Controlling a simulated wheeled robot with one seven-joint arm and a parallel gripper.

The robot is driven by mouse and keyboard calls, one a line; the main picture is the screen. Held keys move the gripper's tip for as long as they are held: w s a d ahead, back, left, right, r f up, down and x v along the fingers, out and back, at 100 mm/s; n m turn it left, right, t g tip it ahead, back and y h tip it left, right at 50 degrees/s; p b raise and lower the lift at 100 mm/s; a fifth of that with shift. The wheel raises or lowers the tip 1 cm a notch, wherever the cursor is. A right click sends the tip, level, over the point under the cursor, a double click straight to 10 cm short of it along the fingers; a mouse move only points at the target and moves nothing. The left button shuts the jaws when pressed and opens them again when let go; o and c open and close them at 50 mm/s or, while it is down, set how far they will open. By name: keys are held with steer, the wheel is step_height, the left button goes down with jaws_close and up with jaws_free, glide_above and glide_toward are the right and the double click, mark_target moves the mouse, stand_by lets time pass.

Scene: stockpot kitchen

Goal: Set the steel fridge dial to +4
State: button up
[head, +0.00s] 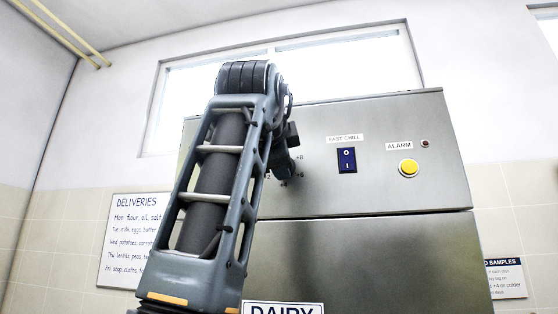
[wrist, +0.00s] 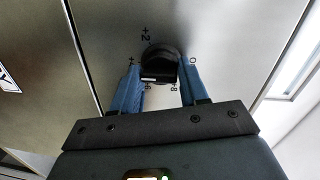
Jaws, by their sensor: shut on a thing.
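The steel fridge (head: 370,125) stands ahead, its control panel facing me. In the wrist view the black round dial (wrist: 160,52) sits on the brushed panel between the two blue fingers of my gripper (wrist: 160,74), which is shut on it. Numbers ring the dial: +2, 0, 8, 6, and one partly hidden behind the left finger. A white mark (wrist: 152,79) shows on the dial's near side, close to the 6 and 8; its exact setting is hard to tell. In the head view my arm hides most of the dial.
Right of the dial are a blue FAST CHILL rocker switch (head: 347,160), a yellow ALARM button (head: 408,168) and a small dark red lamp (head: 425,143). Below are the fridge door (head: 390,265) and a DAIRY label (head: 283,308). A deliveries board (head: 130,235) hangs left.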

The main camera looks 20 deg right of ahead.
steer(key=shift+r, duration=0.1)
stand_by(0.3)
steer(key=o, duration=1)
steer(key=shift+o, duration=0.2)
steer(key=b+v, duration=0.2)
steer(key=v, duration=0.5)
steer(key=shift+s+a, duration=0.25)
steer(key=shift+s, duration=0.1)
